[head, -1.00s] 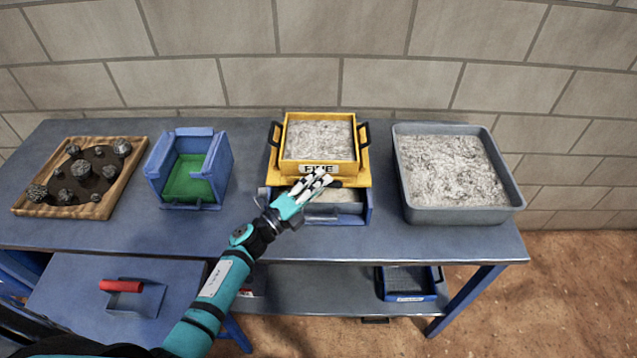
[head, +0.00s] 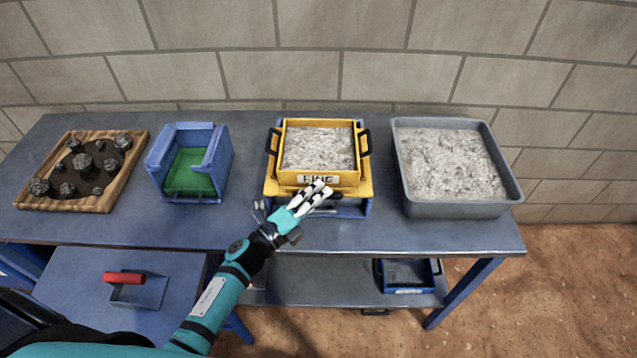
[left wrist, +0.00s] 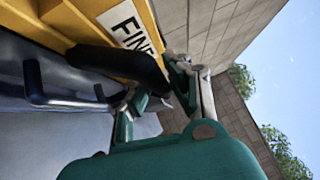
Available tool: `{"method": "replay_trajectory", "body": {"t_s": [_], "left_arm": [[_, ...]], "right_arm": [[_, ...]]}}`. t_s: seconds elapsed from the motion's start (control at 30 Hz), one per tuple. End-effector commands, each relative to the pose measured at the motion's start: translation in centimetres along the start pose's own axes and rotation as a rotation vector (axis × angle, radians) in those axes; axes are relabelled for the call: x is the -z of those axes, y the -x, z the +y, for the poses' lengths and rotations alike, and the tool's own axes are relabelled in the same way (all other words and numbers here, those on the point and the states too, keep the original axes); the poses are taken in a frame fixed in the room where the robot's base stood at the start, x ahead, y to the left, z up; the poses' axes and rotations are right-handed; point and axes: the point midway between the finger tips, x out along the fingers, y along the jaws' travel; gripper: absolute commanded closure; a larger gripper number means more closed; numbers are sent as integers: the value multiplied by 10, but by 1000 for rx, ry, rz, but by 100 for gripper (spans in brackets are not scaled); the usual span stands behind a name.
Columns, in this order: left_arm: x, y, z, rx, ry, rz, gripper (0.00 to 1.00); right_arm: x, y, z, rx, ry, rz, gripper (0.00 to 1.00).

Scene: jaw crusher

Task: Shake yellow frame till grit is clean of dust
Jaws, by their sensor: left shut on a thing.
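The yellow frame (head: 366,186) rests on a blue base (head: 354,212) on the bench. A box-like sieve labelled FINE (head: 318,180) sits in it, with black side handles and pale grey, mottled grit (head: 318,148) inside. My left gripper (head: 318,190) is shut on the black front handle (left wrist: 120,66) of the yellow frame, which the left wrist view shows close up. The fingers hide part of the handle in the head view. What lies under the sieve is hidden. My right gripper is not in view.
A large grey tray of pale grit (head: 503,208) stands to the right. A blue box with a green bottom (head: 214,172) and a wooden tray of dark rocks (head: 125,180) stand to the left. A red-handled scoop (head: 138,290) lies on a lower table. A blue sieve (head: 408,290) is on the lower shelf.

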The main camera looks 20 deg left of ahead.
Motion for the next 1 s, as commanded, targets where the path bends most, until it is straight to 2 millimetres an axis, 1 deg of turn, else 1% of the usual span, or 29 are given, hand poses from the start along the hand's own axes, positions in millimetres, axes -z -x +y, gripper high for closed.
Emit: {"method": "replay_trajectory", "body": {"t_s": [0.03,0.2,0.23,0.4,0.43,0.67,0.77,0.87,1.0], "left_arm": [[1,2,3,-6,-3,2,100],[1,2,3,-7,-3,2,100],[1,2,3,-7,-3,2,84],[1,1,3,-5,-2,2,62],[1,1,2,-4,-2,2,60],[0,1,1,-1,-1,2,60],[0,6,1,-2,-1,1,60],[0,19,2,-5,-2,1,60],[0,48,3,-7,-1,1,60]], "right_arm": [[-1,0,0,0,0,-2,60],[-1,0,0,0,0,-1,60],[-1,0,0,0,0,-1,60],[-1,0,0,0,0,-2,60],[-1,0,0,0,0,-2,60],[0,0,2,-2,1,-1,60],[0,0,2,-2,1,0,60],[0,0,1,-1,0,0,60],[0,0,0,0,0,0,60]]}}
